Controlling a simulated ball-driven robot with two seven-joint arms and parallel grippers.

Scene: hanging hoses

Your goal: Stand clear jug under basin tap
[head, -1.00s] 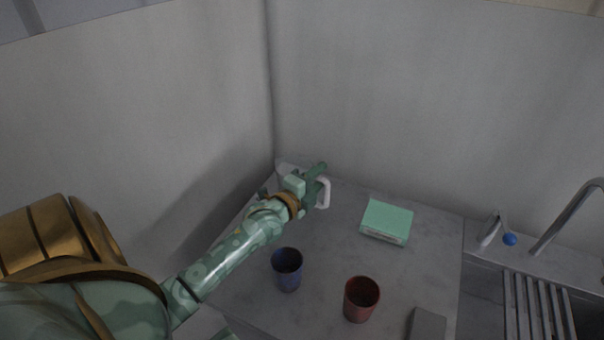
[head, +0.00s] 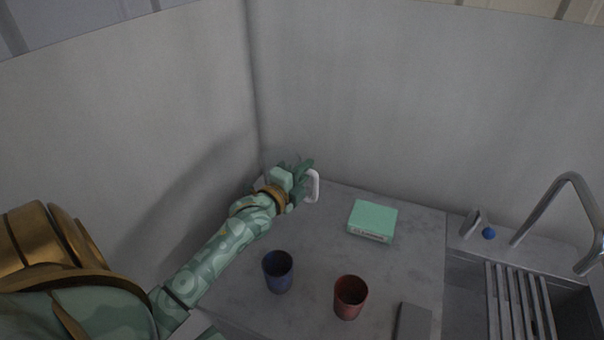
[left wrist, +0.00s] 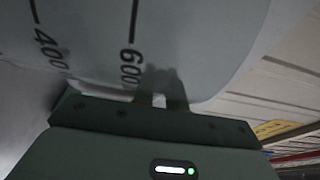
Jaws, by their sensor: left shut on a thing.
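The clear jug shows in the left wrist view (left wrist: 180,45) as a pale, see-through wall with dark 400 and 600 marks, filling the upper part. In the head view its pale handle (head: 314,186) sticks out to the right of my left gripper (head: 299,172). The gripper and arm hide most of the jug there. My left gripper is shut on the jug, near the back left corner of the counter. In the head view the curved metal basin tap (head: 548,199) stands at the right, over the basin (head: 464,283). My right gripper is not in view.
A blue cup (head: 278,272) and a red cup (head: 350,298) stand on the grey counter (head: 315,245). A mint-green box (head: 372,222) lies behind them and a grey block (head: 412,322) at the front. A slatted rack (head: 518,305) lies across the basin. Walls close the back and left.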

